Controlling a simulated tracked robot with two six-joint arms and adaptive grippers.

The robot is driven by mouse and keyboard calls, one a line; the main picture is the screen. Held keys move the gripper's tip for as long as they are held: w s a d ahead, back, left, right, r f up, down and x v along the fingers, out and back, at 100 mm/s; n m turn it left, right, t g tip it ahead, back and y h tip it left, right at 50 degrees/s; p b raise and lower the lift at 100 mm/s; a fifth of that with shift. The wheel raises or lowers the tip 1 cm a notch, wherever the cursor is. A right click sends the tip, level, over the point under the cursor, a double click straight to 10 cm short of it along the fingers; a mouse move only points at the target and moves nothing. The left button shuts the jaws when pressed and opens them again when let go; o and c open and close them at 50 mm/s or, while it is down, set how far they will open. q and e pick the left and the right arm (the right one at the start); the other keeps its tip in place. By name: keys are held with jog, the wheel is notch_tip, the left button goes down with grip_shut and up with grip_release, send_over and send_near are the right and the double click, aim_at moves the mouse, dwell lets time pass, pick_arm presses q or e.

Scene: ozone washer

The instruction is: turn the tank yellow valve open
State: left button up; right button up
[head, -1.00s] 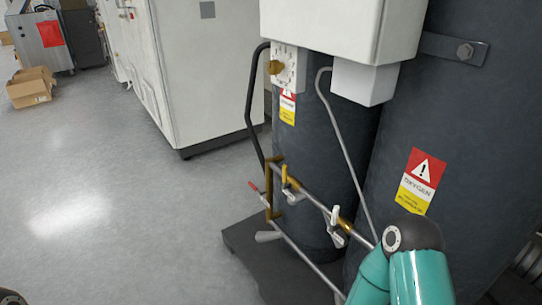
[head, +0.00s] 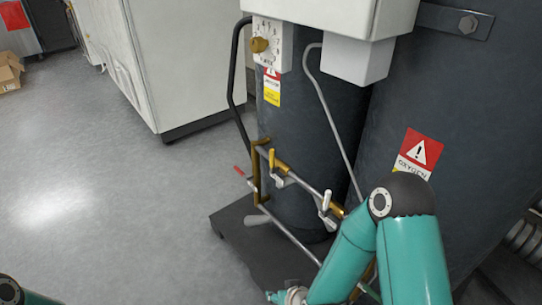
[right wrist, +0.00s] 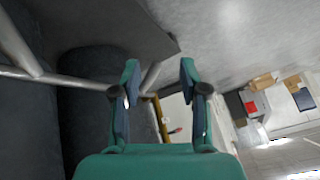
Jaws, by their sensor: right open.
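The yellow valve handle (head: 271,160) stands upright on the pipe frame in front of the dark grey tank (head: 312,120) in the head view. My right arm comes in from the lower right of the head view, below and right of the valve. My right gripper (right wrist: 159,78) is open and empty in the right wrist view, its two fingers apart. The brass pipe (right wrist: 161,120) and a small red handle (right wrist: 178,130) show beyond it. I cannot clearly make out the yellow handle there. My left gripper is out of view.
A white valve handle (head: 326,200) and a red one (head: 240,171) sit on the same pipework. A larger tank with an oxygen label (head: 419,151) stands at right. A white cabinet (head: 185,65) is behind. The grey floor (head: 110,180) at left is clear.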

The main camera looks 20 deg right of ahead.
jog(key=w+d+r+t+h, duration=0.1)
jog(key=w+r+t+h, duration=0.1)
jog(key=w+r+t, duration=0.65)
jog(key=t+h, duration=0.3)
jog(key=h, duration=0.1)
send_near(272, 157)
jog(key=shift+m+g, duration=0.25)
jog(key=shift+m, duration=0.05)
jog(key=x, duration=0.5)
jog(key=b+x, duration=0.1)
jog(key=x, duration=0.4)
jog(key=shift+w+d+r, duration=0.1)
jog(key=shift+w+r, duration=0.1)
jog(key=shift+w, duration=0.2)
grip_shut()
